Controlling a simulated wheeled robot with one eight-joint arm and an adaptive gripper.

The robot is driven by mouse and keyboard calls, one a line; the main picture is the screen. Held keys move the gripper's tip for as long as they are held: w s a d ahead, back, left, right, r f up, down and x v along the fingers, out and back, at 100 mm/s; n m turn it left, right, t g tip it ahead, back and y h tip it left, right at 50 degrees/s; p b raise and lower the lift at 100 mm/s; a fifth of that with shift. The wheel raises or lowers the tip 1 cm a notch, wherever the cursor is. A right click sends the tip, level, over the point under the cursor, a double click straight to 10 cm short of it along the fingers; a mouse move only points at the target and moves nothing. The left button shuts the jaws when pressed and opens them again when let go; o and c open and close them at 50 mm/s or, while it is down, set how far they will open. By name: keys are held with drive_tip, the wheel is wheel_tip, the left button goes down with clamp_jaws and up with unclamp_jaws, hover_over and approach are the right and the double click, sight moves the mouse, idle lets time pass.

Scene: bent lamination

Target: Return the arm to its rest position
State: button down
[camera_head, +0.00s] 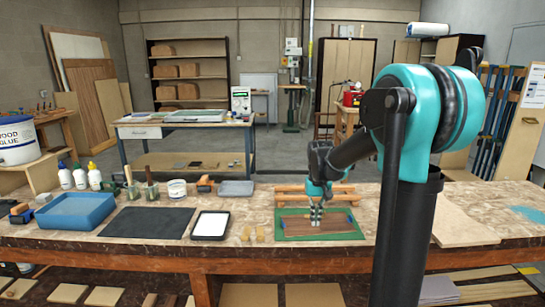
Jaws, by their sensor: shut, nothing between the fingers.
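My gripper (316,216) points down over the brown wooden panel (335,226) on the workbench. Its fingers look close together with nothing seen between them. I cannot tell whether the fingertips touch the panel. The panel lies on a green mat (285,238), with blue pieces at its edges. My teal and black arm reaches in from the right and hides part of the bench behind it.
Wooden bars (290,188) lie behind the mat. Left of it are a white-topped tray (211,225), a dark mat (148,222), a blue bin (76,211), glue bottles (80,177) and jars. A board (465,232) lies at the right.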

drive_tip(key=s+d+f+t, duration=0.2)
drive_tip(key=s+f, duration=0.2)
drive_tip(key=s, duration=0.6)
drive_tip(key=s+d+f+t, duration=0.2)
drive_tip(key=s+f, duration=0.3)
drive_tip(key=s, duration=0.6)
drive_tip(key=shift+s+f, duration=0.25)
drive_tip(key=shift+f, duration=0.05)
